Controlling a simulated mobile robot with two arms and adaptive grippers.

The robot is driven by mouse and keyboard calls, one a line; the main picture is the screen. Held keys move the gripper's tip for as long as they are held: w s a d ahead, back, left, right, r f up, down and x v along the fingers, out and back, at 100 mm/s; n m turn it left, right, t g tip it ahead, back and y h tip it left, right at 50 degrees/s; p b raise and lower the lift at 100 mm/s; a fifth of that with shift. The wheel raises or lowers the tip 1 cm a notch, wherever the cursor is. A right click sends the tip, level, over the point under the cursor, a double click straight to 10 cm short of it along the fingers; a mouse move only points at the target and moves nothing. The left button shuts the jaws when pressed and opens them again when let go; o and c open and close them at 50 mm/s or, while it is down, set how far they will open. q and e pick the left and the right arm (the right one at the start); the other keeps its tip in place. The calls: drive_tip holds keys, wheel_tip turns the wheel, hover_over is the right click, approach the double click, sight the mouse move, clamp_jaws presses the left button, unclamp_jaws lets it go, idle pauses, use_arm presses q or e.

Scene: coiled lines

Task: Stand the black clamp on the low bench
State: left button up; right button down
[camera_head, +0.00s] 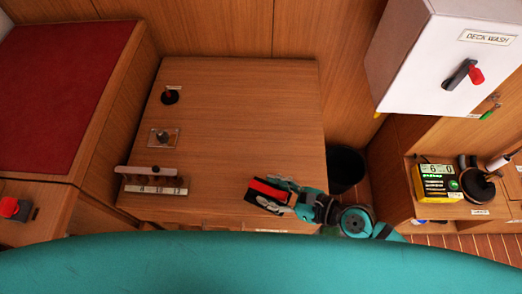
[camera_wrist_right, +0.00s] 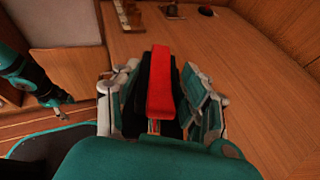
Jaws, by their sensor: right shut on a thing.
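The black clamp (camera_head: 267,195) has a red bar along it. My right gripper (camera_head: 284,197) is shut on it, over the front right part of the wooden low bench (camera_head: 235,130). In the right wrist view the clamp (camera_wrist_right: 160,85) sits between the two fingers of my right gripper (camera_wrist_right: 165,100), its red bar facing the camera. I cannot tell whether the clamp touches the bench top. My left gripper (camera_wrist_right: 58,106) shows small at the left of the right wrist view, away from the clamp; its jaw opening is unclear.
A wooden rack (camera_head: 152,180) stands at the bench's front left. A metal fitting on a plate (camera_head: 163,138) and a dark round piece (camera_head: 170,97) sit behind it. A black bin (camera_head: 345,167) is right of the bench. A white box (camera_head: 425,55) hangs at upper right. The bench's middle is clear.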

drive_tip(key=w, duration=0.3)
drive_tip(key=w+a, duration=0.1)
drive_tip(key=w, duration=0.5)
drive_tip(key=shift+w+a+f, duration=0.15)
drive_tip(key=shift+w+f, duration=0.1)
drive_tip(key=shift+f, duration=0.1)
drive_tip(key=shift+w, duration=0.3)
use_arm(q)
drive_tip(key=shift+w+f+b, duration=0.5)
drive_tip(key=shift+f+b, duration=0.1)
drive_tip(key=shift+b, duration=0.05)
use_arm(e)
drive_tip(key=shift+f, duration=1.8)
use_arm(q)
drive_tip(key=shift+f, duration=0.1)
use_arm(e)
drive_tip(key=shift+f, duration=0.1)
use_arm(q)
drive_tip(key=shift+s, duration=0.1)
use_arm(e)
drive_tip(key=c, duration=0.7)
unclamp_jaws()
